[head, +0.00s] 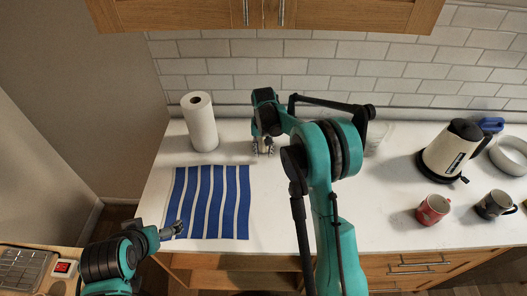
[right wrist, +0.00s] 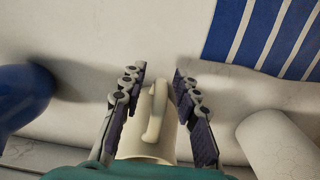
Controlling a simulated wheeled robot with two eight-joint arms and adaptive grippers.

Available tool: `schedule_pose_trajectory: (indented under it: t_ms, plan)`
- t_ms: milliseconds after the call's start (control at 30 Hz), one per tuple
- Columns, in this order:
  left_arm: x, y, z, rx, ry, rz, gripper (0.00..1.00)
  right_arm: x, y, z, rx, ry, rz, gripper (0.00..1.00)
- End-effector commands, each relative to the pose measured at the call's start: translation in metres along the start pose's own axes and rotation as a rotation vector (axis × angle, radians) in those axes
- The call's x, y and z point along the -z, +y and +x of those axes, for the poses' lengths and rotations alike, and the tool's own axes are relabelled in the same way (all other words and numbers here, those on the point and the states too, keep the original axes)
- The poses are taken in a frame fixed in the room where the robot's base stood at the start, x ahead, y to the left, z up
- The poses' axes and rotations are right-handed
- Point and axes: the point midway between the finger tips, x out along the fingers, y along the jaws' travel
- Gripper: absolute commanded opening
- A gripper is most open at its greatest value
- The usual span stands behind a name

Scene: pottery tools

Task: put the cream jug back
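The cream jug (right wrist: 148,125) shows in the right wrist view between the fingers of my right gripper (right wrist: 159,72), its handle toward the fingertips. The fingers stand apart on either side of it, with a visible gap on the right. I cannot tell whether the left finger touches it. In the head view my right gripper (head: 262,150) points down over the counter behind the striped mat; the jug is mostly hidden there. My left gripper (head: 172,230) is over the mat's front left corner with nothing visible in it; its opening is too small to judge.
A blue-and-white striped mat (head: 211,200) lies left on the white counter. A paper towel roll (head: 200,122) stands behind it. A blue object (right wrist: 22,95) is left in the wrist view. A kettle (head: 450,150), red mug (head: 432,209) and dark mug (head: 494,204) stand right.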

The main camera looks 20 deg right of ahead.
Motion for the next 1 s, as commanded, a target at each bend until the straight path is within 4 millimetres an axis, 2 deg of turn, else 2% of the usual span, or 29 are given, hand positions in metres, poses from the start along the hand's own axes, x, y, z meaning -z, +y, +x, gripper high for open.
schedule_pose_trajectory:
  t_ms: [400,667,767,867,1000]
  plan:
    - [0.01,0.0,-0.014,0.0,0.0,0.0,1.0,0.0,0.0,-0.087,0.0,0.0,0.0,0.31]
    - [0.012,0.0,-0.017,0.0,0.0,0.0,1.0,-0.002,0.0,-0.117,0.001,0.003,-0.001,0.31]
    - [0.012,0.0,-0.017,0.0,0.0,0.0,1.0,-0.011,0.003,-0.131,0.007,0.024,-0.011,0.31]
    - [0.012,0.0,-0.017,0.0,0.0,0.0,1.0,-0.033,0.008,-0.152,0.019,0.071,-0.034,0.31]
    - [0.012,0.0,-0.017,0.0,0.0,0.0,1.0,-0.08,0.02,-0.184,0.04,0.168,-0.079,0.31]
